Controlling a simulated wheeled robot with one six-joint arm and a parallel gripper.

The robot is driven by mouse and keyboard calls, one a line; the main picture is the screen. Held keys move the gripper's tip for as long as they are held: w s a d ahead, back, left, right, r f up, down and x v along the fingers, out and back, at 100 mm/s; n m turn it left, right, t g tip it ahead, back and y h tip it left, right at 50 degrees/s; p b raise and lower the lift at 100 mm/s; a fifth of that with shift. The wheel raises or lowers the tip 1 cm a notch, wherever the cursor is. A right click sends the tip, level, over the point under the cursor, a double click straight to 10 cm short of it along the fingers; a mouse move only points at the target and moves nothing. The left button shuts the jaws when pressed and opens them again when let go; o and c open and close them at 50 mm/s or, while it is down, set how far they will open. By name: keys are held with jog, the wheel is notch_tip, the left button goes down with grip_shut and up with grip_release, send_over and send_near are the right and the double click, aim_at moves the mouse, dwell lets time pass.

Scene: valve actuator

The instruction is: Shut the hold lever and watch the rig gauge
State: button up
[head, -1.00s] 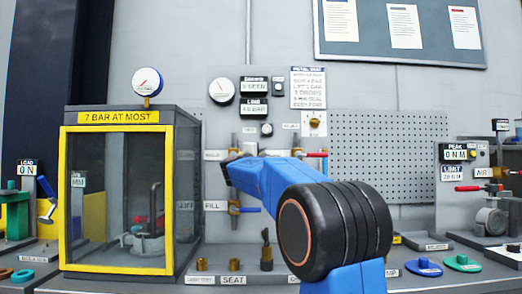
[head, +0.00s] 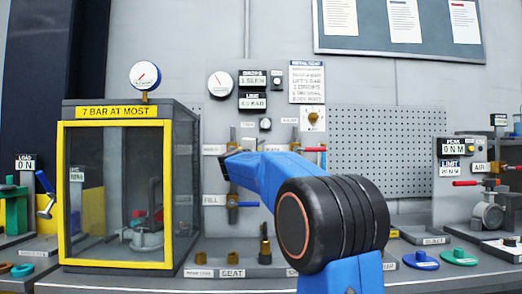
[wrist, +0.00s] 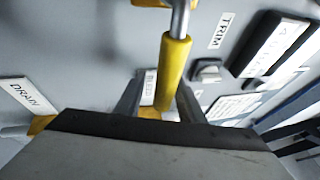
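In the wrist view a yellow-sleeved lever (wrist: 173,72) on a metal stem stands between the fingers of my gripper (wrist: 160,88). A gap shows on its left side, so the fingers look open around it. A small label behind it is too blurred to read surely, so I cannot confirm this is the hold lever. In the head view my blue arm hides most of that part of the panel, and the gripper's fingers are not clear. A round white gauge (head: 145,76) stands on the yellow-framed enclosure; another gauge (head: 220,85) is on the panel.
The glazed enclosure (head: 118,112) marked "7 BAR AT MOST" stands left of my arm. In the wrist view, labels "DRAIN" (wrist: 29,97) and "TRIM" (wrist: 221,30) lie either side.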

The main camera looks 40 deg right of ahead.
jog(key=v, duration=1.7)
jog(key=shift+f, duration=0.2)
jog(key=shift+a, duration=0.2)
jog(key=s+a+f+n+t+y, duration=0.1)
jog(key=a+f+n+t+y, duration=0.3)
jog(key=a+n+t+y, duration=0.7)
jog(key=s+a+f+n+g+y, duration=0.7)
jog(key=a+f+n, duration=0.3)
jog(key=f+n, duration=0.3)
jog(key=s+f+n+g, duration=0.6)
jog(key=s+f+g, duration=0.4)
jog(key=s+f, duration=2)
jog(key=shift+d+f+n+h, duration=0.15)
jog(key=shift+f+n+h, duration=0.05)
jog(key=shift+n+h, duration=0.2)
